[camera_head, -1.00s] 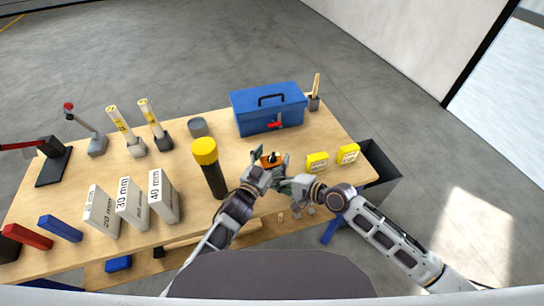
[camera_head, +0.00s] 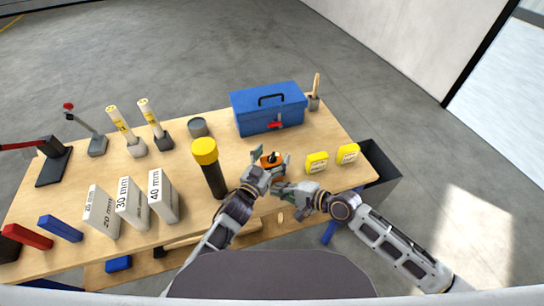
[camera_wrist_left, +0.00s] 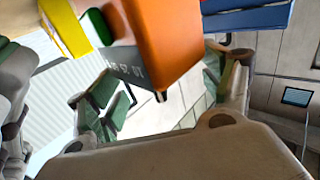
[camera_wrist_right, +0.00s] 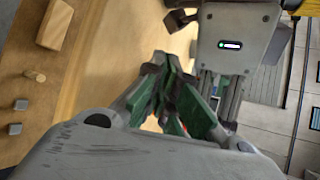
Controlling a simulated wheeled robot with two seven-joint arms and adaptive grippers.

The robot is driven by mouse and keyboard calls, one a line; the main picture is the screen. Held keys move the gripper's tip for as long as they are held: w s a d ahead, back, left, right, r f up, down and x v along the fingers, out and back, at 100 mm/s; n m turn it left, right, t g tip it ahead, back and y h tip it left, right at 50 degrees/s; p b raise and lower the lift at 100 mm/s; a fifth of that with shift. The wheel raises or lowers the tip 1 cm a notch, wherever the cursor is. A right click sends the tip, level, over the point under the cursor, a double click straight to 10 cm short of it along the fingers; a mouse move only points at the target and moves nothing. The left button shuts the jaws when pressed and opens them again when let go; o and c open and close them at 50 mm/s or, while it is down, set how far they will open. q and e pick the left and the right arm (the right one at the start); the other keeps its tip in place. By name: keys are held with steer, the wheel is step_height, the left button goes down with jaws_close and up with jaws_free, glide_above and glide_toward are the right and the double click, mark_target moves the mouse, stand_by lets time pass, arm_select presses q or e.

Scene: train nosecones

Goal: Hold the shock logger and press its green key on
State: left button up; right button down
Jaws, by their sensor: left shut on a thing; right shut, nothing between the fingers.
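The shock logger is an orange block (camera_head: 271,160) held up over the front right of the bench. My left gripper (camera_head: 268,170) is shut on it. In the left wrist view the logger (camera_wrist_left: 165,35) is close, with a dark lettered face at its lower left. A green piece (camera_wrist_left: 97,27) shows at its left side; I cannot tell whether this is the key. My right gripper (camera_head: 281,189) is shut and empty, just below and right of the left one. In the right wrist view its green-padded fingers (camera_wrist_right: 167,75) meet, with part of my left arm beyond.
Two yellow boxes (camera_head: 317,162) (camera_head: 348,153) stand right of the grippers, near a dark bin (camera_head: 385,180). A blue toolbox (camera_head: 268,108) is behind. A black cylinder with a yellow top (camera_head: 205,152) stands left, close to my left arm. White thickness blocks (camera_head: 131,203) are farther left.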

steer(key=shift+s+d, duration=0.3)
steer(key=shift+s, duration=0.65)
steer(key=shift+s+d, duration=0.3)
steer(key=shift+s, duration=0.65)
arm_select(q)
steer(key=o, duration=1.1)
steer(key=shift+o, duration=0.2)
steer(key=shift+s, duration=0.1)
steer(key=v, duration=1.2)
steer(key=shift+d, duration=0.1)
arm_select(e)
steer(key=shift+d, duration=0.1)
